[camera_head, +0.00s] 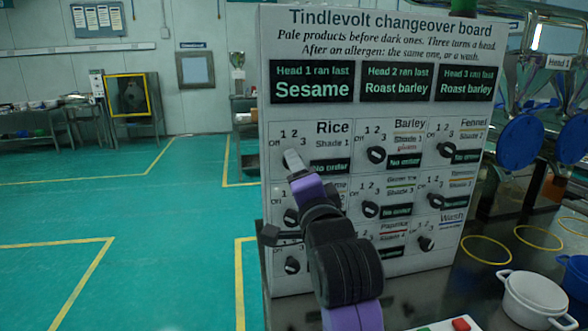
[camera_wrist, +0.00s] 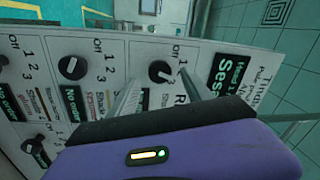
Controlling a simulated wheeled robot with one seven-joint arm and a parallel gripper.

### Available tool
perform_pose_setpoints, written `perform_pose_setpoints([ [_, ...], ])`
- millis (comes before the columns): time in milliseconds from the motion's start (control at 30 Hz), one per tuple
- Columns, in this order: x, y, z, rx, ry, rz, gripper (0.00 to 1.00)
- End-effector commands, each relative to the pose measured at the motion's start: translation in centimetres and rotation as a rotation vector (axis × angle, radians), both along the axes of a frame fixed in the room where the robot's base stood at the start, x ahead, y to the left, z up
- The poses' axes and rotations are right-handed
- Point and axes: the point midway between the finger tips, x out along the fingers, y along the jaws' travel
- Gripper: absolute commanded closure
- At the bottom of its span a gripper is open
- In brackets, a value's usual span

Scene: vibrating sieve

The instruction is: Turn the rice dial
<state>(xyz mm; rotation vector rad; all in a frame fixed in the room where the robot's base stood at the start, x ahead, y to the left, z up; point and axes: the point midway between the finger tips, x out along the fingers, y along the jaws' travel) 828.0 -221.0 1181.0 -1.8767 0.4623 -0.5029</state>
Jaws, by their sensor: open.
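The changeover board (camera_head: 380,55) stands upright on the counter. Its Rice section is at the top left of the dial grid, above a "No order" display (camera_head: 331,167). In the head view my gripper (camera_head: 292,160) reaches up to this spot and covers the Rice dial. In the wrist view the Rice dial (camera_wrist: 160,71) is a round black knob with a white mark, showing between the two open fingers of my gripper (camera_wrist: 158,84). I cannot tell whether the fingers touch it, nor surely which number it points at.
The Barley dial (camera_head: 376,155) and Fennel dial (camera_head: 445,150) sit to the right in the same row, with more dials below. A white pot (camera_head: 535,298) and a blue pot (camera_head: 577,275) stand on the counter at right. Green floor is open at left.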

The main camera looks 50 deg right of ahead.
Motion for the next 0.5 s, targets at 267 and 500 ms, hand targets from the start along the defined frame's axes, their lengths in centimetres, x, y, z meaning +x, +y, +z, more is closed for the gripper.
perform_pose_setpoints([
  [267,-2.6,1.7,-0.4,0.001,-0.001,0.000,0.42],
  [500,-2.8,1.8,-0.4,0.001,-0.001,0.000,0.42],
])
